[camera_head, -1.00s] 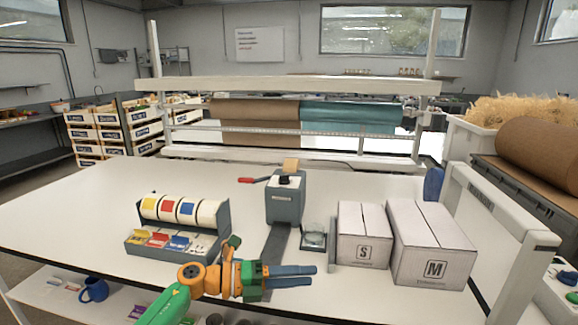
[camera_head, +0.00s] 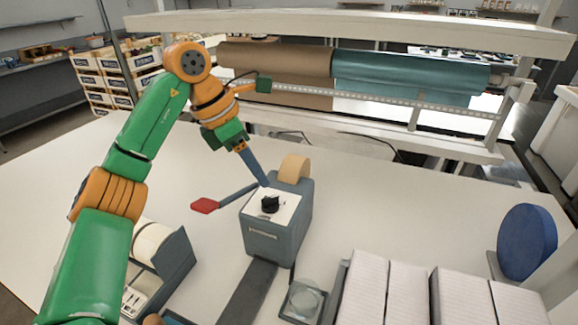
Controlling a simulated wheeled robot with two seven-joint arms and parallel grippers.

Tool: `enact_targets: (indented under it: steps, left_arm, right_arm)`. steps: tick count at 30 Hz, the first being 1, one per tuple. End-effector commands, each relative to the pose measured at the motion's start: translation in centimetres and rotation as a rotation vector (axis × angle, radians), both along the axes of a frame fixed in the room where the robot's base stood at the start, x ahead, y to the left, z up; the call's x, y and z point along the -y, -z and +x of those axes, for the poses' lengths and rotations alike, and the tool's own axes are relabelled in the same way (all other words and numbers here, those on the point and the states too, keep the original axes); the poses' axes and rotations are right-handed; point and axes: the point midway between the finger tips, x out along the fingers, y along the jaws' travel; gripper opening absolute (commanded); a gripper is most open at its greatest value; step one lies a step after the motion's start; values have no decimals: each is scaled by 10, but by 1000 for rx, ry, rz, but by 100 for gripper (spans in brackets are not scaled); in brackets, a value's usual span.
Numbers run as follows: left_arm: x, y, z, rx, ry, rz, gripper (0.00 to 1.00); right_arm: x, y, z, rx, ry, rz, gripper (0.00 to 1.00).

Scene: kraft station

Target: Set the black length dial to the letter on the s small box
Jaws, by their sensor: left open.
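The black length dial (camera_head: 270,204) sits on the white top plate of a grey dispenser (camera_head: 275,238), which has a tape roll behind and a red-ended lever at its left. My left gripper (camera_head: 264,182) is open and points down from above, its fingertips just behind the dial; I cannot tell whether they touch it. Any marks around the dial are too small to read. The small box (camera_head: 365,290) stands at the lower right, seen from above, and its S face is out of frame. My right gripper is not in view.
A second box (camera_head: 460,297) stands right of the small box. A small glass dish (camera_head: 303,299) sits in front of the dispenser. A label roll rack (camera_head: 175,262) stands at left, partly behind my arm. A blue disc (camera_head: 527,243) is at right. A roll frame crosses the back.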

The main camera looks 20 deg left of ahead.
Motion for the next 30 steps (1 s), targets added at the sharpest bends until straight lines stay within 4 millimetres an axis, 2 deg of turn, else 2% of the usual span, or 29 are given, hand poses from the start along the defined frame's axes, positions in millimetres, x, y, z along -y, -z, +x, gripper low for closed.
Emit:
enact_targets:
  steps: [2, 9, 12, 20, 21, 25, 26, 30]
  left_arm:
    - [-1, 5, 1, -2, -3, 12, 45]
    - [12, 48, 13, -4, 0, 8, 45]
    - [15, 59, 17, -2, -1, 7, 45]
    - [17, 65, 18, 1, -1, 6, 45]
    - [17, 65, 18, 1, -1, 6, 40]
    - [17, 65, 18, 0, -1, 5, 4]
    - [17, 64, 18, 0, -1, 5, 0]
    - [17, 65, 18, 0, -1, 5, 0]
  right_arm:
    - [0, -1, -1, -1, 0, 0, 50]
    - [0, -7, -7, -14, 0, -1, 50]
    - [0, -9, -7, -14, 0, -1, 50]
    - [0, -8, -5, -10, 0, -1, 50]
    - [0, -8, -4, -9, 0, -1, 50]
    - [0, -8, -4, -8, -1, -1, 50]
    - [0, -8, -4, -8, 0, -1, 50]
    - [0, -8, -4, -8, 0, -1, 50]
